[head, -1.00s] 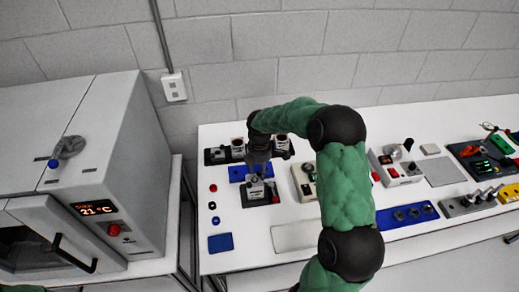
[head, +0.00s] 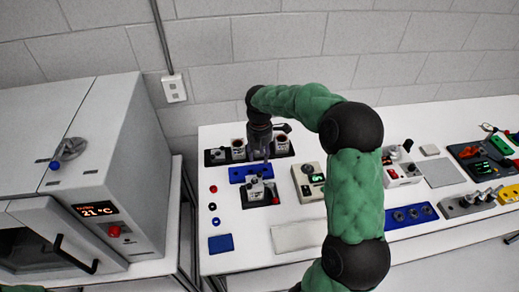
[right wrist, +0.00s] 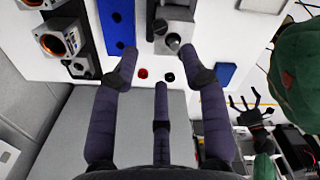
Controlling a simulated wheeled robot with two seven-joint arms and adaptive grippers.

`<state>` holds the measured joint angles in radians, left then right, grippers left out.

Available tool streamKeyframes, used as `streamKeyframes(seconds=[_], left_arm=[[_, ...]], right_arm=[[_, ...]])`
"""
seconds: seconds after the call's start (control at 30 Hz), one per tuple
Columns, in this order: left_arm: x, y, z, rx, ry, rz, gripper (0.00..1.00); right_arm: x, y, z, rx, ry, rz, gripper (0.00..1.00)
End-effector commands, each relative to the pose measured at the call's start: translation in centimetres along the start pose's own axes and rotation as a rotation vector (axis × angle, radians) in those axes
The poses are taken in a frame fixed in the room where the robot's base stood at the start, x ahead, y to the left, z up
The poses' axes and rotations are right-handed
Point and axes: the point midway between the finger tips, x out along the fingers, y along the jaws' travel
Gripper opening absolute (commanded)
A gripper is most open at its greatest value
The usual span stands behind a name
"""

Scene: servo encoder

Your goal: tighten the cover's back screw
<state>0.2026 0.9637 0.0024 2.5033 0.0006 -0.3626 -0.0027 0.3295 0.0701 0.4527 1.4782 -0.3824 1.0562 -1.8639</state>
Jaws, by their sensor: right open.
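The small servo unit (head: 256,188) stands on a black base plate with a red part on it. It also shows in the right wrist view (right wrist: 174,40), with a round grey top part. The cover's back screw is too small to make out. My right gripper (head: 264,156) points down just behind the unit, by the blue strip. In the right wrist view its dark fingers (right wrist: 162,80) are apart with nothing between them. A small dark claw shape (right wrist: 250,114) beside a green link looks like my left gripper; its jaws are unclear.
The blue strip (head: 237,174) lies behind the unit. Black holders with motor-like parts (head: 238,148) stand farther back. A beige meter (head: 309,180) is at the right. Red and dark caps (head: 213,205) and a blue mat (head: 221,243) lie at the left. A pale pad (head: 297,234) lies in front.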

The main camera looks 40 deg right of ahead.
Motion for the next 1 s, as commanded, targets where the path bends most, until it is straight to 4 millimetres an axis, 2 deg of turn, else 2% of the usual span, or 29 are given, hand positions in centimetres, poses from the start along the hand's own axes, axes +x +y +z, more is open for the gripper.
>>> streamKeyframes(seconds=[0.03, 0.1, 1.0], left_arm=[[-0.2, 0.1, 0.0, 0.000, 0.000, 0.000, 1.00], [-0.3, 0.1, 0.0, 0.000, 0.000, 0.000, 1.00], [-1.2, 0.4, 0.1, 0.000, 0.000, 0.000, 1.00]], right_arm=[[-1.1, 0.1, 0.1, 0.000, -0.002, 0.004, 0.45], [-1.7, 0.0, 0.0, 0.016, 0.000, 0.000, 0.45], [0.6, 0.0, 0.1, 0.892, 0.000, 0.001, 0.45]])
